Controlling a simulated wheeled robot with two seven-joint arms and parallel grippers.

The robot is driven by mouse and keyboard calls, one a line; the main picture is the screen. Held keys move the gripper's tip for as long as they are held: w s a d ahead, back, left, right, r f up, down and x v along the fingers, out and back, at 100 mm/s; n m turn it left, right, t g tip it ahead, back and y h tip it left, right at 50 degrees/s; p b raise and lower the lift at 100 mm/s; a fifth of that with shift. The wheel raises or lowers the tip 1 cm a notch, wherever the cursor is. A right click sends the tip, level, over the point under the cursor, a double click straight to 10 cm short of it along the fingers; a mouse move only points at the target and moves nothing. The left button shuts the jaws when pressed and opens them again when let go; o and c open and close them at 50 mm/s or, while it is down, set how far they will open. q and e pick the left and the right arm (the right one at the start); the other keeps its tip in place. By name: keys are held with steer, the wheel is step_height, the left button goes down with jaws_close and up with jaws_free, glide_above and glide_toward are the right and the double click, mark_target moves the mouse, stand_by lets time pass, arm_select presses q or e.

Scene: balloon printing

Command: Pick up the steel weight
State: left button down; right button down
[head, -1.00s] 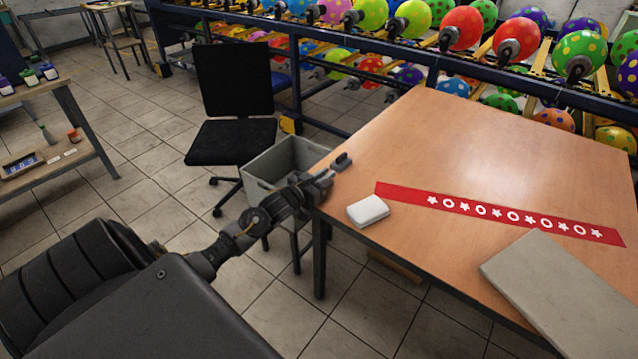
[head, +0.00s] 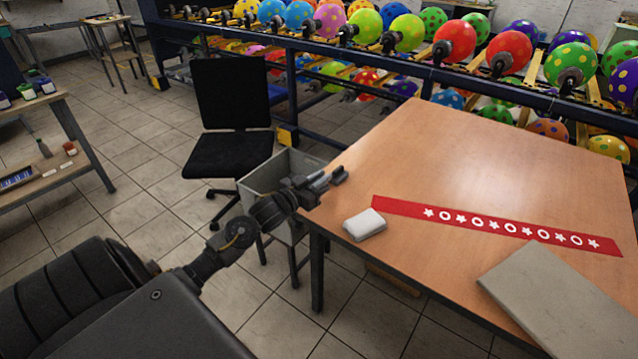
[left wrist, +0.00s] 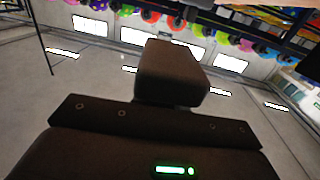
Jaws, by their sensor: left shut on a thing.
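The steel weight (head: 339,174) is a small dark grey block at the far left edge of the wooden table in the head view. My left gripper (head: 325,182) reaches it from the left, and its jaws are shut on the weight. I cannot tell whether the weight still touches the table top. In the left wrist view, the gripper's dark body fills the lower part, with a blocky dark shape in front of it. The contact between fingers and weight is too small and dark to see clearly. My right gripper is not in view.
The table (head: 440,150) holds a white block (head: 364,225), a red strip with white shapes (head: 495,226) and a grey slab (head: 560,298). A black chair (head: 232,115) and balloon racks stand behind.

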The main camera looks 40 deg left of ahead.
arm_select(q)
steer(key=s+d+r, duration=0.5)
steer(key=s+r, duration=0.2)
steer(key=s, duration=0.3)
steer(key=shift+d+r, duration=0.15)
steer(key=shift+d, duration=0.1)
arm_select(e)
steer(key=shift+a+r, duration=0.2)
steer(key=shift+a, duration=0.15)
arm_select(q)
steer(key=shift+s, duration=0.1)
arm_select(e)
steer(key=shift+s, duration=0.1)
